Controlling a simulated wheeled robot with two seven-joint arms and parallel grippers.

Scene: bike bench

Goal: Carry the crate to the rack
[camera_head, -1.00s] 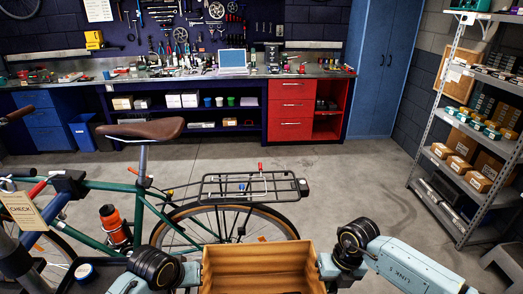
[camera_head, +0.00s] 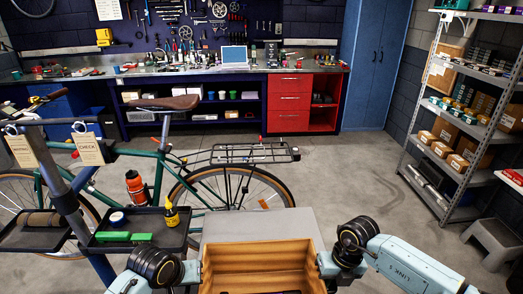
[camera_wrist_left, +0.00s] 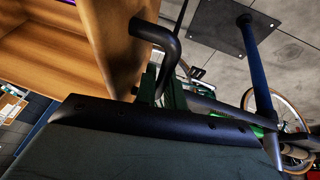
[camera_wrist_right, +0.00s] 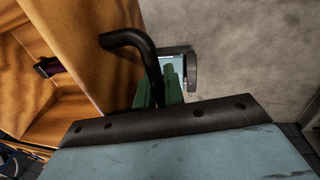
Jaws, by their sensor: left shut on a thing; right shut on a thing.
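The wooden crate (camera_head: 258,256) is at the bottom middle of the head view, its open top towards me, held level between my two arms. My left gripper (camera_head: 193,273) is shut on the black handle (camera_wrist_left: 165,45) on the crate's left side. My right gripper (camera_head: 329,266) is shut on the black handle (camera_wrist_right: 130,40) on its right side. The crate's wooden wall also shows in both wrist views. The black rear rack (camera_head: 255,153) sits over the bicycle's rear wheel, beyond the crate and apart from it. The crate's underside is hidden.
A flat grey surface (camera_head: 262,226) lies just beyond the crate. Shelving (camera_head: 425,95) and a step stool (camera_head: 492,240) are right.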

